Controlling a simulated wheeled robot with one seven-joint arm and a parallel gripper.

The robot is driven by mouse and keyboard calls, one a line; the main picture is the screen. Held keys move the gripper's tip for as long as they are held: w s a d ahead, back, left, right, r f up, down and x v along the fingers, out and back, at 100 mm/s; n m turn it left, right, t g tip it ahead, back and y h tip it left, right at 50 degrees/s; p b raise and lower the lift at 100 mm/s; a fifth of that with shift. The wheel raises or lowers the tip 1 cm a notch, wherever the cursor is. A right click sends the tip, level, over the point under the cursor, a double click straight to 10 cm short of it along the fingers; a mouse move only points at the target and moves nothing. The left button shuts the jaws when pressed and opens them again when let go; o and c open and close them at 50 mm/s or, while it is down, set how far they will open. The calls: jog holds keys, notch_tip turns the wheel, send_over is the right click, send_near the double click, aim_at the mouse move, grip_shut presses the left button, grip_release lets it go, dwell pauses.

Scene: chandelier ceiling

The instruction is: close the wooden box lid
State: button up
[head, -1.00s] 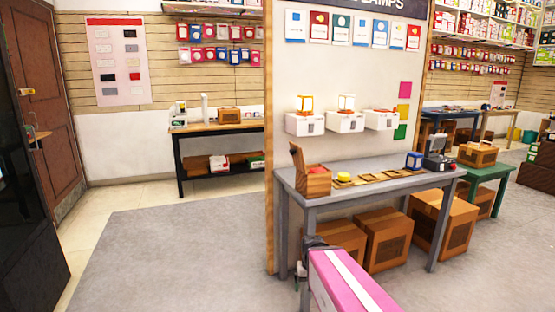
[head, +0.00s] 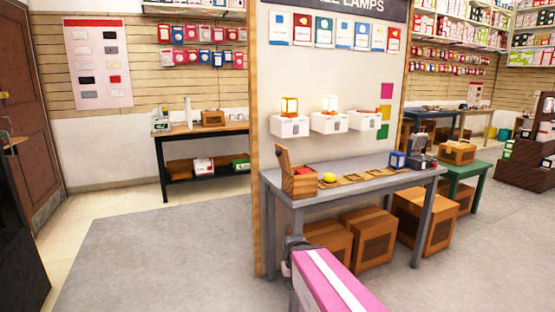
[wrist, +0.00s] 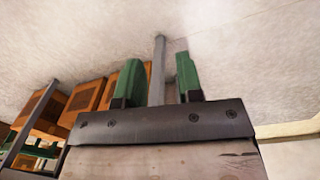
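The wooden box (head: 300,182) stands on the left end of the grey table (head: 375,179) in the head view. Its lid (head: 283,160) is open and stands up at the box's left side. Something red shows inside the box. My gripper (wrist: 153,80) shows in the wrist view with its two green fingers apart and nothing between them. In the head view my pink and white arm (head: 335,285) is low at the front, short of the table; the fingers are hard to make out there.
On the table, a yellow object (head: 329,178), a wooden tray row (head: 373,175) and a blue box (head: 397,160) lie right of the wooden box. Cardboard boxes (head: 367,236) stand underneath. Open grey floor (head: 160,250) lies to the left.

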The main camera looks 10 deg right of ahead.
jog(key=shift+w+r+h, duration=0.2)
jog(key=shift+w+h, duration=0.3)
jog(key=shift+w, duration=0.6)
jog(key=c, duration=0.5)
jog(key=w+r+n+h, duration=0.2)
jog(key=w+r+h, duration=0.2)
jog(key=w, duration=0.3)
jog(key=shift+w+d+r+t, duration=0.15)
jog(key=shift+w+r+t, duration=0.05)
jog(key=shift+r+t, duration=0.1)
jog(key=t+h, duration=0.5)
jog(key=h, duration=0.9)
send_near(276, 154)
jog(key=shift+n, duration=0.3)
jog(key=x, duration=0.7)
jog(key=shift+d, duration=0.25)
